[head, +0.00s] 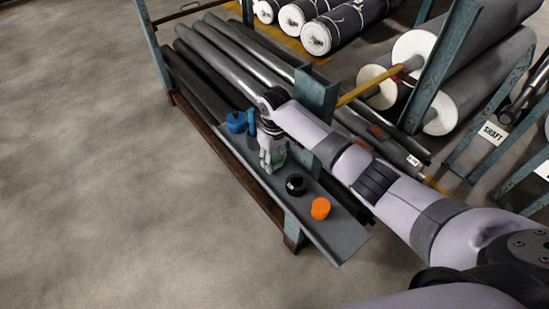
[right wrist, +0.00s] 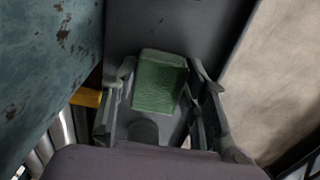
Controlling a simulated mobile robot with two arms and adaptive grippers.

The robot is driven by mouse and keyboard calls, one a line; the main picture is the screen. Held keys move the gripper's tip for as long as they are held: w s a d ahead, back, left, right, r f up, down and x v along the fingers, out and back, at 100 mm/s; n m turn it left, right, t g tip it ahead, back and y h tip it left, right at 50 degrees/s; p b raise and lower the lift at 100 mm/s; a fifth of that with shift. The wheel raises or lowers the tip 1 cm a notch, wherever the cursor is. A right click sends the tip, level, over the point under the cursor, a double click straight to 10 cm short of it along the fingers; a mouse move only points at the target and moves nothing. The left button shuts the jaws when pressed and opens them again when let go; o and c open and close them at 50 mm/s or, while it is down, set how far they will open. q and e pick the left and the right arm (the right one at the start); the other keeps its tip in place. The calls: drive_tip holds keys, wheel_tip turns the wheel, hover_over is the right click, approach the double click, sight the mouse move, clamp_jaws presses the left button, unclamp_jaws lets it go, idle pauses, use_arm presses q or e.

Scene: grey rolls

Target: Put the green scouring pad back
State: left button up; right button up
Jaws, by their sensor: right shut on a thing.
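The green scouring pad (right wrist: 160,82) is a block between the fingers of my right gripper (right wrist: 163,100) in the right wrist view. In the head view my right gripper (head: 271,165) points down over the narrow grey shelf (head: 338,238), and only a little green shows between its fingers. The gripper is shut on the pad. I cannot tell whether the pad touches the shelf. My left gripper is not in view.
On the shelf, a blue item (head: 236,122) stands left of the gripper; a black ring-shaped item (head: 296,185) and an orange cylinder (head: 320,208) stand to its right. A blue-green rack post (head: 316,95) rises close behind. Open floor lies in front.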

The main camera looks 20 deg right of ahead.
sight(274, 159)
drive_tip(key=shift+f, duration=0.1)
drive_tip(key=o, duration=1.1)
wheel_tip(274, 159, up, 12)
drive_tip(key=shift+b, duration=0.4)
